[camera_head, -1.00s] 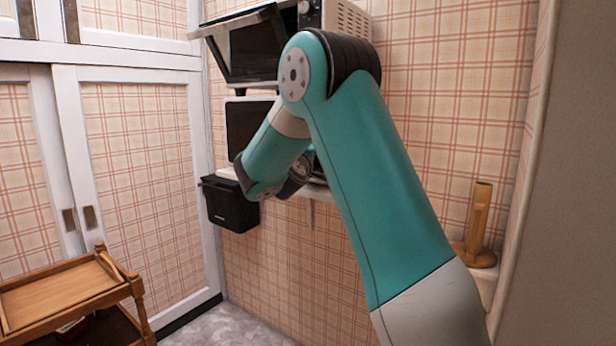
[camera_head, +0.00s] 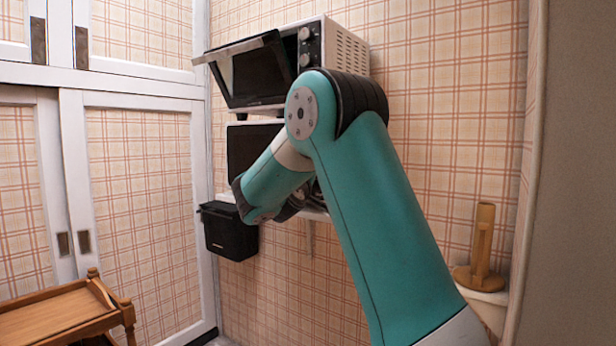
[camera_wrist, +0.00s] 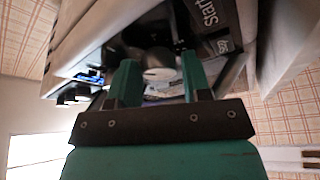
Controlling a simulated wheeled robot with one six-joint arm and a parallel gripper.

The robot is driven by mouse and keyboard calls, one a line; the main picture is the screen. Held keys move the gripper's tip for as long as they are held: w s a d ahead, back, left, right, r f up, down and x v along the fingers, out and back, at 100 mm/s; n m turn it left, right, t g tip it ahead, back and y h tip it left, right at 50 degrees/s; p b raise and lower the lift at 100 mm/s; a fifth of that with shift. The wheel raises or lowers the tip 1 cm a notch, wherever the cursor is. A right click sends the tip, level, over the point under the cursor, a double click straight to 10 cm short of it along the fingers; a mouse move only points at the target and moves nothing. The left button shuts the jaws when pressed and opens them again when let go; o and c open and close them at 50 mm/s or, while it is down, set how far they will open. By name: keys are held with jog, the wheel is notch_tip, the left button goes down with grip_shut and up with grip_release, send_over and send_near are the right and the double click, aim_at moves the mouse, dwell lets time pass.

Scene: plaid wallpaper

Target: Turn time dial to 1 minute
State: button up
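The microwave (camera_head: 250,145) stands below the toaster oven, its right part hidden behind my arm in the head view. In the wrist view, its control panel fills the top, with a dark button (camera_wrist: 208,14) marked "Start". A round silver dial (camera_wrist: 160,73) shows beyond and between my fingers. My gripper (camera_wrist: 161,80) is open, with one finger on each side of the dial in the picture. I cannot tell whether the fingers touch it. The dial's markings are not readable. In the head view the gripper is hidden behind my arm.
A toaster oven (camera_head: 325,60) sits above with its door (camera_head: 240,50) tilted partly open. A black box-like thing (camera_head: 230,235) hangs at lower left of my arm. A wooden cart (camera_head: 55,318), white cabinets (camera_head: 140,90) and a wooden holder (camera_head: 481,245) stand around.

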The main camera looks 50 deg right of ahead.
jog(key=b+v, duration=1.7)
jog(key=shift+a, duration=0.15)
jog(key=shift+s+r, duration=0.1)
dwell(0.5)
